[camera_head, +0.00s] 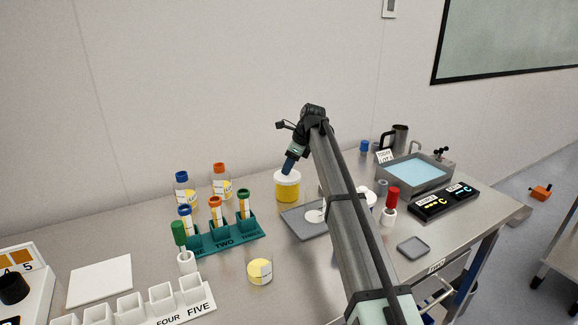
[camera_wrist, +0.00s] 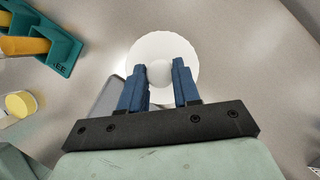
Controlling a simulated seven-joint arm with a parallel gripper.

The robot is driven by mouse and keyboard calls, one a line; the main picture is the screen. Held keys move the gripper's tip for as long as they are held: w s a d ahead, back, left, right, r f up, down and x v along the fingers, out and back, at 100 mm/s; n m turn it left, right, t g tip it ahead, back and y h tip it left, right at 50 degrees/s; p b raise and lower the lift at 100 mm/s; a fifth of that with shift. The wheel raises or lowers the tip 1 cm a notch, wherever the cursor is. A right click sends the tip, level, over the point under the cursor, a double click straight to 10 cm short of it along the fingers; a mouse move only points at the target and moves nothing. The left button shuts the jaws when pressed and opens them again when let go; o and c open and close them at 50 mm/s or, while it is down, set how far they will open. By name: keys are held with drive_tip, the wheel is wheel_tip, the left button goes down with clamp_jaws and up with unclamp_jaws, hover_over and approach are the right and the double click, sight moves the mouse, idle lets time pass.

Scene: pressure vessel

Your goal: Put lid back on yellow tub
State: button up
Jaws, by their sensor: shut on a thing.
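The yellow tub (camera_head: 287,191) stands upright on the steel table, right of the test tube rack, with a white lid (camera_head: 287,176) at its top. My gripper (camera_head: 288,166) points down at the lid from above. In the wrist view my gripper (camera_wrist: 159,80) has its blue fingers shut on the knob of the white lid (camera_wrist: 163,45). The lid's disc hides the tub in the wrist view. The lid looks level and on or very close to the rim; I cannot tell whether it is fully seated.
A grey tray (camera_head: 306,226) with a white disc lies just right of the tub. The teal tube rack (camera_head: 222,239) stands to its left. Blue- and orange-capped bottles (camera_head: 221,182) stand behind the rack. A red-topped item (camera_head: 391,204) and the water bath (camera_head: 415,172) are at right.

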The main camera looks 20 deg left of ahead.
drive_tip(key=o, duration=1.1)
drive_tip(key=shift+o, duration=0.3)
drive_tip(key=o, duration=0.4)
drive_tip(key=shift+r, duration=0.1)
drive_tip(key=shift+r, duration=3.4)
drive_tip(key=shift+c, duration=0.3)
clamp_jaws()
